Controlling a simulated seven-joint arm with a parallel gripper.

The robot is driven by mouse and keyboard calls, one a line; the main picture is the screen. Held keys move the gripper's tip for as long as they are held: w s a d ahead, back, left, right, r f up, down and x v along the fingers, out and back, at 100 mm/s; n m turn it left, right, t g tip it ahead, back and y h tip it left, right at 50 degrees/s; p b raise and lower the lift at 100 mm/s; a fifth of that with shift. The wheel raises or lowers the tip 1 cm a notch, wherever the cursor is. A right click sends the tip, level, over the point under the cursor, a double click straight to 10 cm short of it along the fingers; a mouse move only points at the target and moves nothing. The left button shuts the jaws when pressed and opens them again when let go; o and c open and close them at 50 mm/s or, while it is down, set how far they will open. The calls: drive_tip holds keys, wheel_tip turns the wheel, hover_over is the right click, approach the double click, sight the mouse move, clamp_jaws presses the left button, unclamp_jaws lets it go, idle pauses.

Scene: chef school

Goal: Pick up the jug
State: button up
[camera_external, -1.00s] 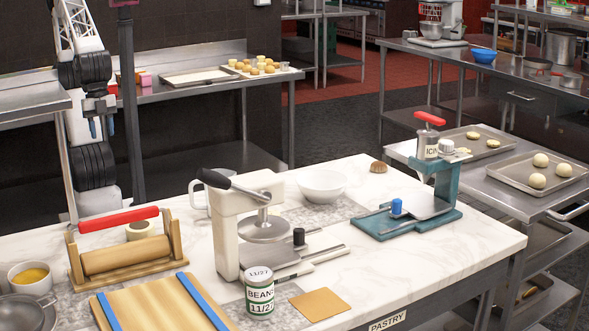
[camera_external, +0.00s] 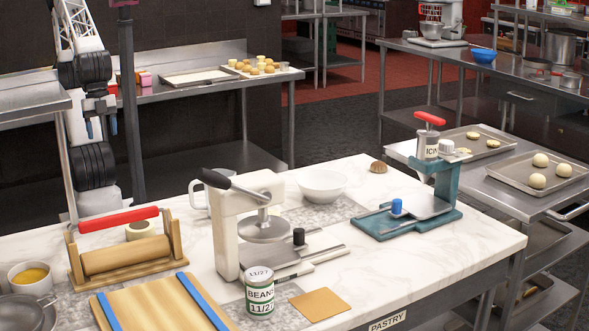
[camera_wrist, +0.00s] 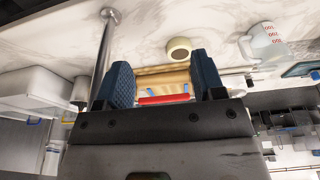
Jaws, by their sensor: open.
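The jug (camera_external: 198,194) is pale and stands on the marble worktop, at the back left of the white press, which hides part of it in the external view. In the wrist view the jug (camera_wrist: 266,44) is translucent with red measuring marks, at the upper right, well apart from my fingers. My gripper (camera_external: 101,128) hangs at the left, behind the worktop and away from the jug. In the wrist view my gripper (camera_wrist: 165,78) has its two dark blue fingers spread, with nothing held between them.
The white press (camera_external: 232,228) stands in front of the jug, and a white bowl (camera_external: 321,186) is to its right. A rolling-pin stand with a red bar (camera_external: 119,219) is at the left. A dark vertical pole (camera_external: 130,110) stands close to my gripper.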

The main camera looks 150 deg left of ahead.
drive_tip(key=shift+o, duration=1.3)
drive_tip(key=w+a+f+g, duration=0.1)
drive_tip(key=w+a+f, duration=0.1)
drive_tip(key=w+a, duration=0.4)
drive_tip(key=w+a+f+m, duration=0.1)
drive_tip(key=w+a+f, duration=0.1)
drive_tip(key=w+a, duration=0.5)
drive_tip(key=w+a+f+m+g, duration=0.1)
drive_tip(key=w+a+f, duration=0.2)
drive_tip(key=w+a, duration=0.4)
drive_tip(key=shift+a+g, duration=0.25)
drive_tip(key=shift+g, duration=0.05)
drive_tip(key=shift+f, duration=1.3)
